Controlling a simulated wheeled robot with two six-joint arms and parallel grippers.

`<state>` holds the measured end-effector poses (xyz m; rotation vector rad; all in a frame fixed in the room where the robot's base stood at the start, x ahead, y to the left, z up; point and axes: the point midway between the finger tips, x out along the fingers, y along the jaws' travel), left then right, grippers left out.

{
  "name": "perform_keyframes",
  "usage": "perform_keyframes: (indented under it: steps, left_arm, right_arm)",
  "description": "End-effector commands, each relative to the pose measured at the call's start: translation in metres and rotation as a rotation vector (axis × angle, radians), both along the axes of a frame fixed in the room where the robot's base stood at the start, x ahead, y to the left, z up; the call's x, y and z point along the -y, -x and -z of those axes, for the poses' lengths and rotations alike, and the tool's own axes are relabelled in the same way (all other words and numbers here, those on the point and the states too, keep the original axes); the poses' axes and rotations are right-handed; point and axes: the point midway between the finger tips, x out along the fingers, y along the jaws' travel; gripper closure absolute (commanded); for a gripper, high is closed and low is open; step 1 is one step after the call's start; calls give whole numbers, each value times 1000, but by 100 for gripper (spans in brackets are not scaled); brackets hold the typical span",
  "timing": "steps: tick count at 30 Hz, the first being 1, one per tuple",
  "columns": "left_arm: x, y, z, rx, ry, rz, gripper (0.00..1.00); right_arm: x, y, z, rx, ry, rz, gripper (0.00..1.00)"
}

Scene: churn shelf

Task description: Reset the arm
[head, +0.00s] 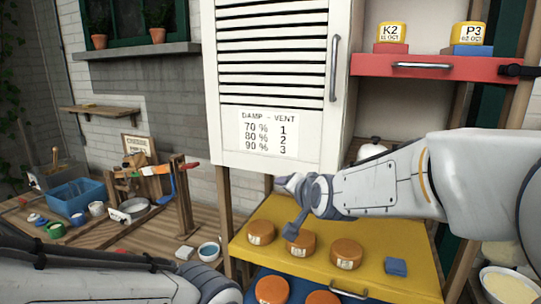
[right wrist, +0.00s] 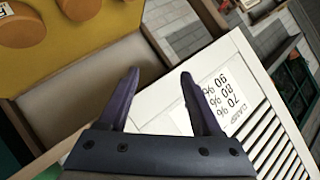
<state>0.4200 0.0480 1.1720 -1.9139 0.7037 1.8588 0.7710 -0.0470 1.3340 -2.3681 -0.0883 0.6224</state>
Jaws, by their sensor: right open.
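My right arm reaches in from the right in the head view. Its gripper (head: 288,207) is over the yellow shelf board (head: 380,282), in front of the white cabinet's lower edge. In the right wrist view the two dark fingers (right wrist: 159,77) stand apart with nothing between them. My left arm lies along the bottom left of the head view; its gripper is not visible.
Round orange cheeses (head: 347,254) and a blue block (head: 396,267) sit on the yellow board. A white louvered cabinet (head: 275,80) hangs above it. A red shelf (head: 430,66) is at upper right. A cluttered wooden bench (head: 150,240) stands at left.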

Motion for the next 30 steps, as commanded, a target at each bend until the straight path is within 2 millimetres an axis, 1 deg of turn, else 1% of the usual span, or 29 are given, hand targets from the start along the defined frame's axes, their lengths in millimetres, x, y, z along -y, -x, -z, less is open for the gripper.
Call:
perform_keyframes:
  steps: [1,2,3,6,9,12,15,24,26,30]
  left_arm:
    - [0,0,0,0,0,0,50]
    - [0,0,0,0,0,0,50]
    - [0,0,0,0,0,0,50]
    - [0,0,0,0,0,0,50]
    - [0,0,0,0,0,0,50]
    - [0,0,0,0,0,0,50]
    - [0,0,0,0,0,0,50]
    - [0,0,0,0,0,0,50]
    - [0,0,3,0,0,0,50]
    - [0,0,7,0,0,0,50]
  right_arm:
    - [20,14,34,-85,92,-14,34]
    - [31,23,52,-135,144,-29,34]
    - [43,37,75,-199,210,-51,34]
    - [69,71,119,-339,325,-108,34]
    - [88,101,149,-446,409,-162,34]
    - [102,127,171,-533,468,-210,34]
    - [114,151,187,-608,514,-257,34]
    - [141,220,223,-805,604,-391,34]
    - [126,220,220,-788,618,-433,34]
    - [101,231,216,-785,642,-516,34]
